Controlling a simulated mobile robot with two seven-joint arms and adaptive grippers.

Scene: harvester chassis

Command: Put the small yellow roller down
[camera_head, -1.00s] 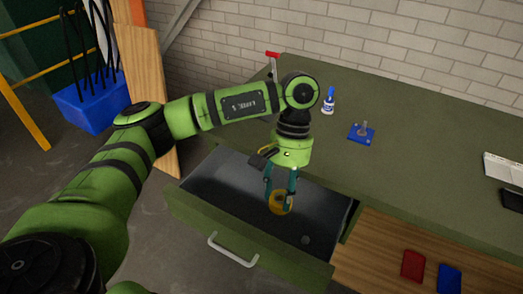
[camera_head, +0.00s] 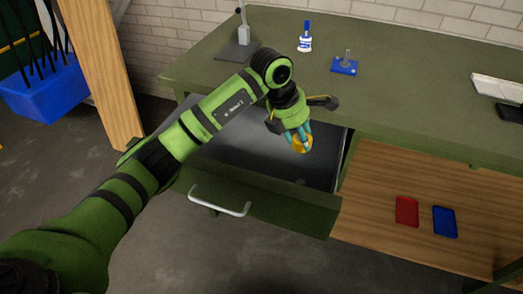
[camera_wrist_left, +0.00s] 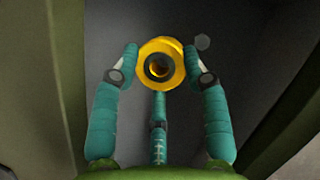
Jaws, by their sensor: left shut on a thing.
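The small yellow roller (camera_head: 302,144) is held between the teal fingers of my left gripper (camera_head: 298,136). In the left wrist view the roller (camera_wrist_left: 160,64) shows as a yellow ring with a dark centre hole. The fingers of my left gripper (camera_wrist_left: 160,70) touch it on its left and right sides, and a third finger sits below. The gripper is over the open drawer (camera_head: 262,208) of the green workbench (camera_head: 420,105). I cannot tell the roller's exact height above the drawer floor. My right gripper is not in view.
On the bench top stand a blue-capped bottle (camera_head: 305,40) and a blue block with a peg (camera_head: 344,66). A red case (camera_head: 407,211) and a blue case (camera_head: 445,221) lie on the wooden shelf.

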